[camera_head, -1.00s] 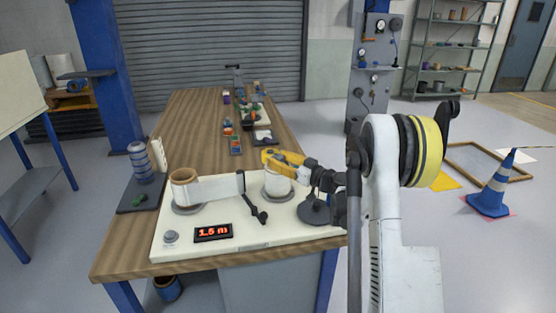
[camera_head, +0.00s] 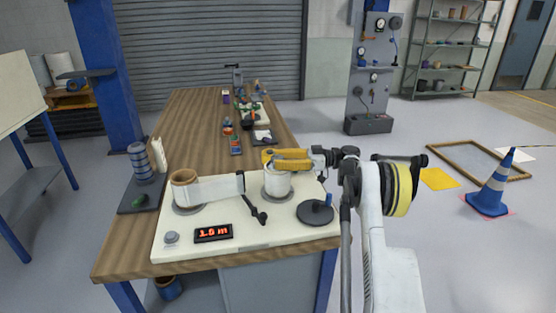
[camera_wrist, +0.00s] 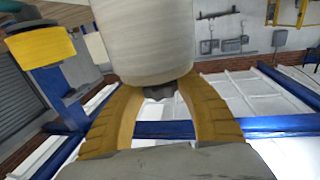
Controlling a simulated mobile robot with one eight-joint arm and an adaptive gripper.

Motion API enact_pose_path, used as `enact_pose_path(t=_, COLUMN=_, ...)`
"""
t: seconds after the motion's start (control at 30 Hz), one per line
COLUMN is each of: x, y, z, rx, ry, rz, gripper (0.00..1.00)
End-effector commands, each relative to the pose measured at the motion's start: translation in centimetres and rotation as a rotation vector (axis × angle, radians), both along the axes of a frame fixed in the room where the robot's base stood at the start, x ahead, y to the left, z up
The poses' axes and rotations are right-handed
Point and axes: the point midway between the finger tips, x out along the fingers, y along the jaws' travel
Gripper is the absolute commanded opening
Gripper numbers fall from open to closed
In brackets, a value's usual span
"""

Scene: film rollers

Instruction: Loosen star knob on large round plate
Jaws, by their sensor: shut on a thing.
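My gripper (camera_head: 268,158) lies level just above the white roll (camera_head: 277,183) on the panel's right spindle. In the wrist view, its yellow fingers (camera_wrist: 160,93) close around a small dark knob (camera_wrist: 157,91) at the end of the pale roll (camera_wrist: 150,40). The fingers hide the knob in the head view, and its star shape is only partly seen. A dark round plate (camera_head: 313,212) with a blue upright handle (camera_head: 329,200) lies flat to the right of the roll, apart from my gripper.
A brown-cored reel (camera_head: 184,179) stands left, with a white strip (camera_head: 215,188) running to a dark post. A black lever (camera_head: 256,212) and a red display (camera_head: 213,233) are in front. Small objects line the wooden table (camera_head: 185,128) behind. A blue cone (camera_head: 493,190) stands on the floor right.

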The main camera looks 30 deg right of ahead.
Motion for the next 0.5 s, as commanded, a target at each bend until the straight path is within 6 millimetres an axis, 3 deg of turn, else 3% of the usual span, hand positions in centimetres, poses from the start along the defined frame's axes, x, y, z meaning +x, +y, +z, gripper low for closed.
enact_pose_path(t=0.5, x=0.07, y=0.09, z=0.05, rx=0.001, ry=0.0, rz=0.044, gripper=0.09)
